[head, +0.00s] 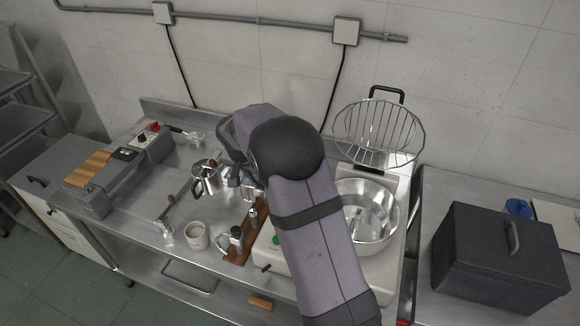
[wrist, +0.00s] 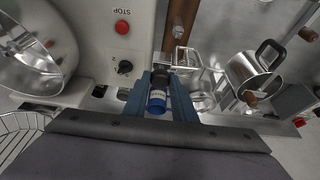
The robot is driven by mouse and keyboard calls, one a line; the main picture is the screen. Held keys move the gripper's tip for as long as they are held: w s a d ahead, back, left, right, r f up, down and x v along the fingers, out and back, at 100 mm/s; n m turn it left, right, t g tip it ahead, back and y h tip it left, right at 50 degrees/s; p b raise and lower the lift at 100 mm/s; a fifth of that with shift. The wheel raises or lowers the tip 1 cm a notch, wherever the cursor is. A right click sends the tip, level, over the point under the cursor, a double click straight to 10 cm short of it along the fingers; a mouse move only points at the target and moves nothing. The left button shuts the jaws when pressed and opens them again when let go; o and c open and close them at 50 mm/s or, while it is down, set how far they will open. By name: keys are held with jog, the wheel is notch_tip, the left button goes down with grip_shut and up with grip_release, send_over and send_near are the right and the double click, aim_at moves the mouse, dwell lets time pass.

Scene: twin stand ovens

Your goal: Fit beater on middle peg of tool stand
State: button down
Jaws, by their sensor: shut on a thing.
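In the wrist view, my gripper (wrist: 160,88) is shut on a short dark shank with a blue and white end (wrist: 157,100), seen nearly end-on. I take this to be the beater; a metal loop (wrist: 187,58) shows just beyond, but whether it belongs to the held piece I cannot tell. The wooden tool stand (head: 236,256) lies below my arm, left of the mixer, and its brown board (wrist: 180,28) also shows in the wrist view. A metal tool with a dark shank (head: 235,236) is at its near part. My arm hides much of the stand, including its pegs.
The steel mixer bowl (head: 377,222) and wire guard (head: 380,132) are right of my arm. A steel pot (head: 206,180) and a light mug (head: 197,236) stand left of the tool stand. A dark box (head: 500,255) is at the far right. The front left counter has free room.

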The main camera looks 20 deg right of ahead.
jog(key=a, duration=0.1)
jog(key=a+f, duration=0.1)
jog(key=w+a+f, duration=0.1)
jog(key=shift+a, duration=0.2)
jog(key=shift+f+b, duration=0.15)
jog(key=shift+b, duration=0.35)
jog(key=shift+f+b, duration=1.95)
jog(key=shift+f+b, duration=1.55)
jog(key=shift+b, duration=0.25)
dwell(0.3)
jog(key=c, duration=1.4)
grip_release()
